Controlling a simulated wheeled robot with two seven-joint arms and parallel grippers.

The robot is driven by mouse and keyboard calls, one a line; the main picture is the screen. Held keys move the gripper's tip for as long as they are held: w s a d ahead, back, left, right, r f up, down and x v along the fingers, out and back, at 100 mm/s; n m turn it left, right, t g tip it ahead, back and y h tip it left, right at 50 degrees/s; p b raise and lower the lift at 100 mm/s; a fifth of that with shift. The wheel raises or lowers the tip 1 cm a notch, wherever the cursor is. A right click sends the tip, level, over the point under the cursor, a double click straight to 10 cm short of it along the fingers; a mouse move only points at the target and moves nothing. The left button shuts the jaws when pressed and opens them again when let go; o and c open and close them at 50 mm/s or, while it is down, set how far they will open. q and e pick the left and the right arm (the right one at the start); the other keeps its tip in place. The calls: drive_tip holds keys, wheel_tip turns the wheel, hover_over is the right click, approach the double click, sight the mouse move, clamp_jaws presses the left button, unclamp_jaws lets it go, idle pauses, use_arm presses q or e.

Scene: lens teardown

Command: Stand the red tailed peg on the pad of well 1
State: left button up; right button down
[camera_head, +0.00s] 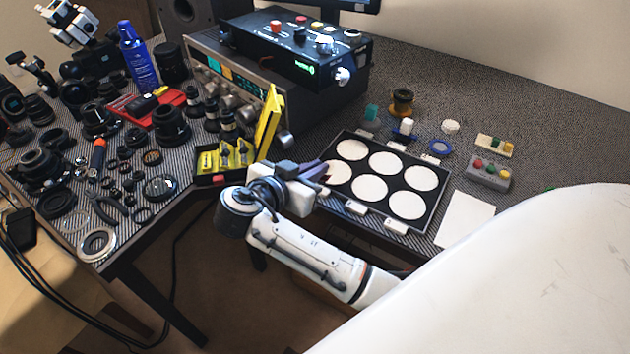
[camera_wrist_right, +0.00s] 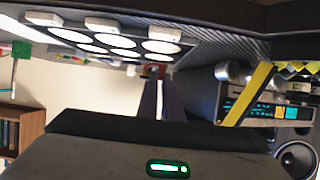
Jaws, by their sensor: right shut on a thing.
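My right gripper (camera_head: 318,172) is over the left edge of the black tray (camera_head: 386,214), beside the left front white pad (camera_head: 337,172). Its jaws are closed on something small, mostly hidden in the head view. In the right wrist view the two dark fingers (camera_wrist_right: 161,97) point away from me, with a small reddish thing (camera_wrist_right: 152,71) at their tips; it looks like the red tailed peg, but its shape and tail are unclear. The tray with its round white pads (camera_wrist_right: 93,37) shows at the upper left there. I cannot read which pad is well 1. My left gripper is not in view.
A black case with yellow inserts and a raised yellow lid (camera_head: 269,122) stands left of my right gripper.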

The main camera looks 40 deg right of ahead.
wheel_tip(320, 180, down, 4)
drive_tip(key=shift+f, duration=0.1)
drive_tip(key=c, duration=1.9)
unclamp_jaws()
drive_tip(key=shift+b+v, duration=0.35)
drive_tip(key=shift+v, duration=3.4)
